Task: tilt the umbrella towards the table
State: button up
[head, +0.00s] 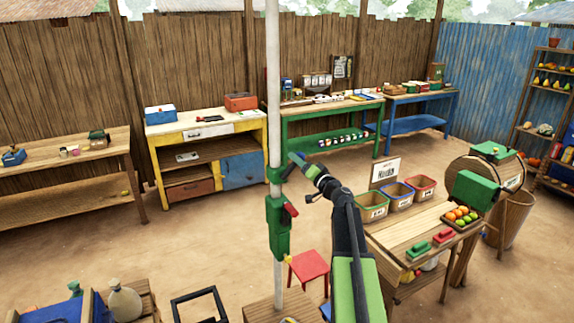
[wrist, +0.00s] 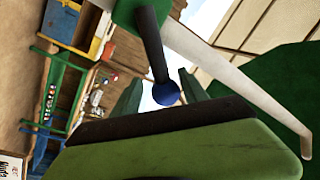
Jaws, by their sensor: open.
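The umbrella's white pole (head: 273,95) stands upright in the head view, with a green collar (head: 276,174) and, lower, a green housing with a red handle (head: 278,226). Its canopy is outside the head view. In the wrist view, a dark lever (wrist: 152,42) with a blue ball knob (wrist: 166,93) reaches down from a green hub beside the white pole (wrist: 235,75). My gripper (head: 301,162) is close to the right of the pole at collar height. In the wrist view my open gripper (wrist: 158,95) has the knob between its fingers; contact is unclear.
A red stool (head: 308,266) is near the pole's foot. Workbenches line the back fence. Bare ground lies between them and the pole.

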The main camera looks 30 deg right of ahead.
jog(key=shift+w+a+f, duration=0.1)
jog(key=shift+w+a, duration=0.1)
jog(key=shift+a+f, duration=0.1)
jog(key=shift+a, duration=0.05)
jog(key=s+d+f+b, duration=0.2)
jog(key=s, duration=1.5)
jog(key=shift+s+d, duration=0.15)
jog(key=shift+d, duration=0.25)
jog(key=shift+f, duration=0.1)
